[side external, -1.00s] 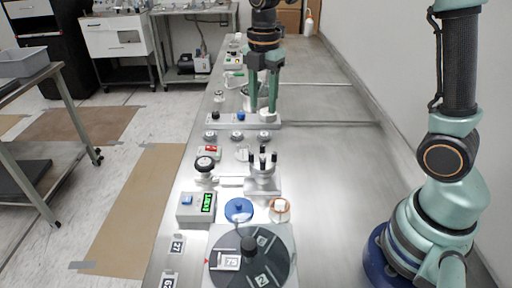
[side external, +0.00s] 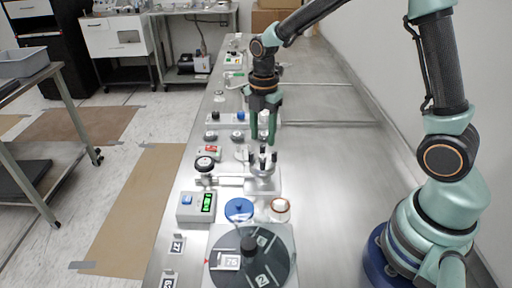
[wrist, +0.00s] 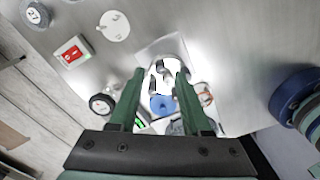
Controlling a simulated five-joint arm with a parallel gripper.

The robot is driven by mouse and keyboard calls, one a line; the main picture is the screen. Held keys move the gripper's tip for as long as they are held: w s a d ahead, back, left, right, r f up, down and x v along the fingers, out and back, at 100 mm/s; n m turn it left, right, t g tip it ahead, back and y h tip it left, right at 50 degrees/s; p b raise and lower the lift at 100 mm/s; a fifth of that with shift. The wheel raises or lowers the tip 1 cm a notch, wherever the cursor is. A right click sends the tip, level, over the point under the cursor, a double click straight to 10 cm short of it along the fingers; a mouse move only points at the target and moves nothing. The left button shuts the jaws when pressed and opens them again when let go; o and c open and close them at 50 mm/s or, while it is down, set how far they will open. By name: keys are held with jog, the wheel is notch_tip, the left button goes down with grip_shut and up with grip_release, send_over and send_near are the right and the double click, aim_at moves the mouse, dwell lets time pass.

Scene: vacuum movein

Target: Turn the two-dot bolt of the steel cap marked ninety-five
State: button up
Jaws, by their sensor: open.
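A steel flanged fitting (side external: 262,180) with several upright black-topped bolts (side external: 262,158) stands at mid-bench in the side view. It also shows partly between my fingers in the wrist view (wrist: 163,66). I cannot read a ninety-five or make out any dots on the bolts. My gripper (side external: 262,141) points down with its two green fingers apart and empty, just above and behind the bolts. In the wrist view my gripper (wrist: 160,72) has its fingers on either side of the fitting. I cannot tell whether a fingertip touches a bolt.
A grey box with a green display (side external: 197,207), a blue round cap (side external: 239,209) and an orange-rimmed port (side external: 280,209) are in front. Nearer is a dark disc (side external: 270,270) with a 75 tag.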

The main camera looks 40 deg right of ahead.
aim_at(263, 145)
jog(key=shift+f, duration=1.35)
grip_shut()
jog(key=shift+m, duration=0.7)
grip_release()
jog(key=shift+r, duration=0.1)
notch_tip(263, 145, up, 12)
